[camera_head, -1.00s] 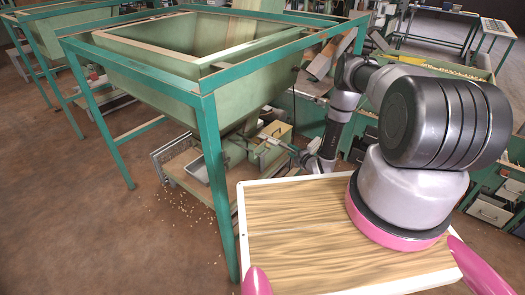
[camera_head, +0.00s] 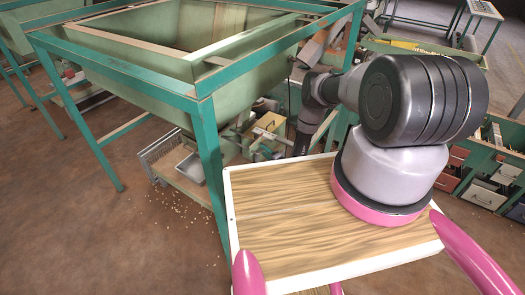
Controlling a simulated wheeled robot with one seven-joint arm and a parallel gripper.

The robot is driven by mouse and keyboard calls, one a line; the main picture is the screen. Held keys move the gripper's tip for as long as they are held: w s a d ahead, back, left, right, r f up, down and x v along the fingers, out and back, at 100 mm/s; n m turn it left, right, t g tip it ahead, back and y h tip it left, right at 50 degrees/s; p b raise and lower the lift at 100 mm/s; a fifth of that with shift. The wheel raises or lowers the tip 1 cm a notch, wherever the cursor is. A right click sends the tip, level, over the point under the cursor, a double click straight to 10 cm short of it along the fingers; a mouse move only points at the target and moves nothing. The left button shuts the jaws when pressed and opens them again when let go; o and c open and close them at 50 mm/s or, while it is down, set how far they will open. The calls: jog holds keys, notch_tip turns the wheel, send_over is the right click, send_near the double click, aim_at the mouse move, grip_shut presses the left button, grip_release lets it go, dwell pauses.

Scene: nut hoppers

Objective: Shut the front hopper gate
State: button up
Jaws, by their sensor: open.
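The front hopper (camera_head: 240,85) is a large pale green funnel held in a teal steel frame (camera_head: 207,150). Its narrow outlet is low, behind the near frame post, with small green and yellowish parts (camera_head: 268,124) beside it. The gate is too small and covered to tell whether it is open or shut. My arm (camera_head: 318,90) reaches down just right of the outlet, and its lower end drops behind the edge of my wooden-topped tray. My gripper is hidden there, so its distance from the gate cannot be told.
A metal tray (camera_head: 190,166) and a wire basket (camera_head: 160,150) sit below the hopper. Scattered nuts (camera_head: 185,208) lie on the brown floor. A green rack with bins (camera_head: 485,195) stands at the right.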

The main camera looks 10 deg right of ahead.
jog(key=shift+x, duration=1.25)
grip_shut()
dwell(0.5)
